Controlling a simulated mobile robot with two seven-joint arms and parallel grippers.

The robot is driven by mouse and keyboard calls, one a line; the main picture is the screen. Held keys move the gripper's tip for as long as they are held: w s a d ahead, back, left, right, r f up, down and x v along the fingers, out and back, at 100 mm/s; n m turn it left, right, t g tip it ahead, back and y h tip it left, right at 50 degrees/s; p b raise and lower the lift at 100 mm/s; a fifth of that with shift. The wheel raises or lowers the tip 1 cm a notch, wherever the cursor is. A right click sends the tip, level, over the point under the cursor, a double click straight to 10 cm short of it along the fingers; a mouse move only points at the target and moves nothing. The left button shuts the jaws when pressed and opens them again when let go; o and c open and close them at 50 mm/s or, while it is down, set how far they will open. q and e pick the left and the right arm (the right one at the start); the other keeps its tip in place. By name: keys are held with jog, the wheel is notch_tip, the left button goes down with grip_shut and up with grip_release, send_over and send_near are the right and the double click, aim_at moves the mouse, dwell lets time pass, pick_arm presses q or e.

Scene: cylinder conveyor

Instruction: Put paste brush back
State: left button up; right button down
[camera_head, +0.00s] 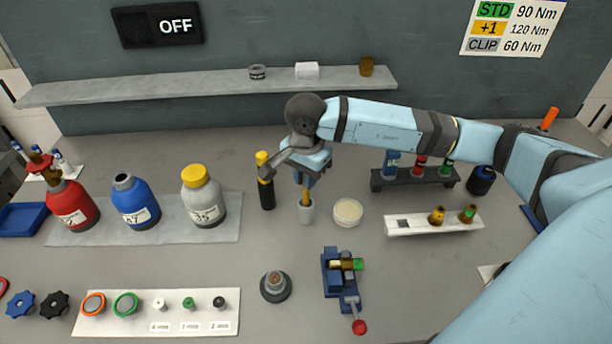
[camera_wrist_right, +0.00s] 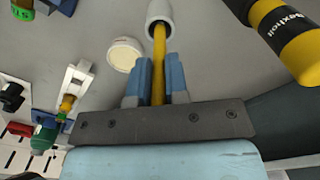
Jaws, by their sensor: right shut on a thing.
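The paste brush (camera_head: 306,197) has a yellow handle and stands upright with its lower end inside a small grey-white cup (camera_head: 306,212). My right gripper (camera_head: 308,181) is above the cup and shut on the handle. In the right wrist view the handle (camera_wrist_right: 159,62) runs between the two blue fingers (camera_wrist_right: 159,82) into the cup (camera_wrist_right: 159,14). The brush's lower end is hidden in the cup. A round tub of pale paste (camera_head: 348,211) sits just right of the cup. My left gripper does not show.
A black and yellow bottle-like tool (camera_head: 265,182) stands close left of the cup. Red, blue and grey bottles (camera_head: 204,195) stand further left. A white rack (camera_head: 434,224) and dark rack (camera_head: 415,178) are at right. A blue clamp (camera_head: 340,279) sits in front.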

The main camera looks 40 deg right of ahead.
jog(key=shift+f+b, duration=0.9)
jog(key=shift+f, duration=0.1)
jog(key=c, duration=1.1)
grip_release()
jog(key=shift+o, duration=0.2)
jog(key=shift+r, duration=0.2)
jog(key=shift+r+p, duration=1.1)
jog(key=shift+r, duration=1.8)
jog(key=shift+f, duration=0.1)
